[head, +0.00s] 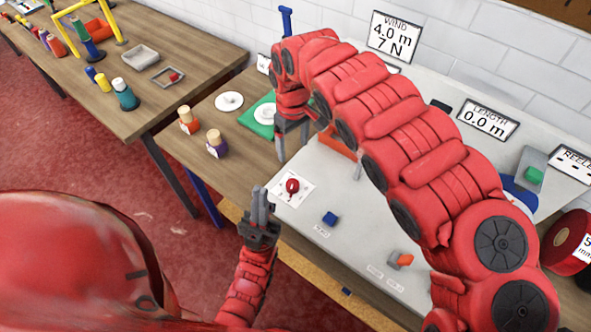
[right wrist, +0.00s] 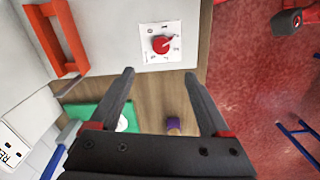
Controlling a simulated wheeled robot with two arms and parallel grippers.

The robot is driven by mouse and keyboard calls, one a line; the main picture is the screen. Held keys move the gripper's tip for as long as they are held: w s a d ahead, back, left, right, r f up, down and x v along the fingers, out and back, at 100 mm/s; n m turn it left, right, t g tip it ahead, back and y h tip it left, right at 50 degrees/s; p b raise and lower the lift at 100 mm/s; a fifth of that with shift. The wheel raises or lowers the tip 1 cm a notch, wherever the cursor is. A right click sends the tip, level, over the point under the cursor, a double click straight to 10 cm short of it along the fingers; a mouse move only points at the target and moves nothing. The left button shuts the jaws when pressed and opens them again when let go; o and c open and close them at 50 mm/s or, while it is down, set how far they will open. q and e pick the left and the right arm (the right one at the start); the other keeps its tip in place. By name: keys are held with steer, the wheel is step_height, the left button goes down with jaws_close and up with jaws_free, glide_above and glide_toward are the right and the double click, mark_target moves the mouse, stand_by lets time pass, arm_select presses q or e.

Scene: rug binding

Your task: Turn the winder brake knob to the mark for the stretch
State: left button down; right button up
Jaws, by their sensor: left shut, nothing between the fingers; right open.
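The winder brake knob (head: 292,186) is a red knob on a white dial plate (head: 306,187) on the grey bench top. The right wrist view shows the knob (right wrist: 161,44) near the top; its pale pointer aims to the upper right. The dial's small marks are too blurred to read. My left gripper (head: 259,190) is shut and empty, fingers up, just left of the dial, apart from the knob. My right gripper (head: 292,138) is open and empty, beyond the knob; its fingertips (right wrist: 158,75) also show in the right wrist view, with the knob past them.
A sign (head: 393,37) reads "WIND 4.0 m 7 N"; another (head: 489,119) reads "LENGTH 0.0 m". A blue block (head: 330,218) and an orange switch (head: 402,260) sit on the bench top. A red frame (right wrist: 57,38) stands near the dial.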

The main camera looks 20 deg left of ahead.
steer(key=b, duration=0.2)
glide_toward(292, 184)
step_height(292, 184, down, 7)
steer(key=p, duration=0.2)
steer(key=shift+p, duration=0.4)
steer(key=shift+w+f, duration=0.15)
steer(key=shift+f, duration=0.9)
steer(key=shift+d, duration=0.1)
steer(key=shift+c, duration=0.2)
jaws_close()
